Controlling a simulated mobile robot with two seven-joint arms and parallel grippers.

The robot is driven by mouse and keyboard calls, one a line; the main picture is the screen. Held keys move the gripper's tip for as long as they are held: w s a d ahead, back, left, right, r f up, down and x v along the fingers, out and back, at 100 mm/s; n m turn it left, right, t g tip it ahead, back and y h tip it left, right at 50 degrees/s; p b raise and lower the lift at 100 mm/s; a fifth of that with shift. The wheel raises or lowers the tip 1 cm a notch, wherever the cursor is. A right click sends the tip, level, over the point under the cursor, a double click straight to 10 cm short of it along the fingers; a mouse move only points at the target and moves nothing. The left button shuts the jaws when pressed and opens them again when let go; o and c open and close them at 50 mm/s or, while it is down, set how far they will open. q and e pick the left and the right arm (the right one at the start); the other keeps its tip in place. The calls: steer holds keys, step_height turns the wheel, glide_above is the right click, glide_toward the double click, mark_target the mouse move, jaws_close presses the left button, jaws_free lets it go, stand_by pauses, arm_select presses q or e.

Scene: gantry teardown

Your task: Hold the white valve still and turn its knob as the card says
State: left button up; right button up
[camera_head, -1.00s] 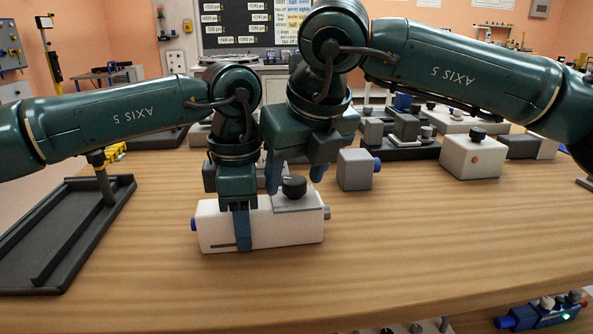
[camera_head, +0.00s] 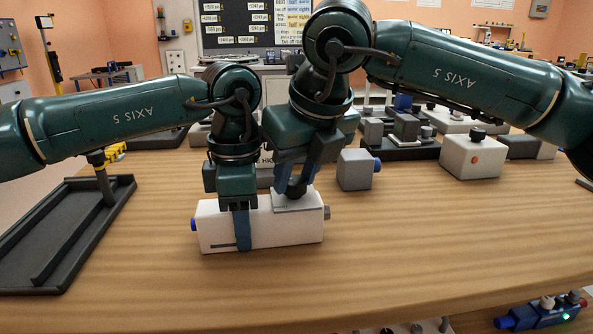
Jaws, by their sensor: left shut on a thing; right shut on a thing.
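The white valve (camera_head: 285,229) is a long box on the wooden table, with a blue port (camera_head: 194,224) at its left end and a grey one at its right end. My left gripper (camera_head: 243,228) is shut on the valve body, with one finger down its front face. The black knob (camera_head: 296,188) stands on a grey plate on top of the valve, towards the right. My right gripper (camera_head: 293,184) is shut on the knob and partly hides it. A card behind the arms shows only a scrap of lettering; the rest is hidden.
A dark tray (camera_head: 70,235) lies at the left. A grey block (camera_head: 356,170) with a blue port stands behind the valve. A white box with a black knob (camera_head: 472,156) stands further right. The table in front and to the right is clear.

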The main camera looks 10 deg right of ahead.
steer(key=n+g+y, duration=0.1)
steer(key=n, duration=0.3)
steer(key=shift+d, duration=0.1)
steer(key=o, duration=1)
steer(key=v, duration=1.2)
steer(key=shift+d, duration=0.1)
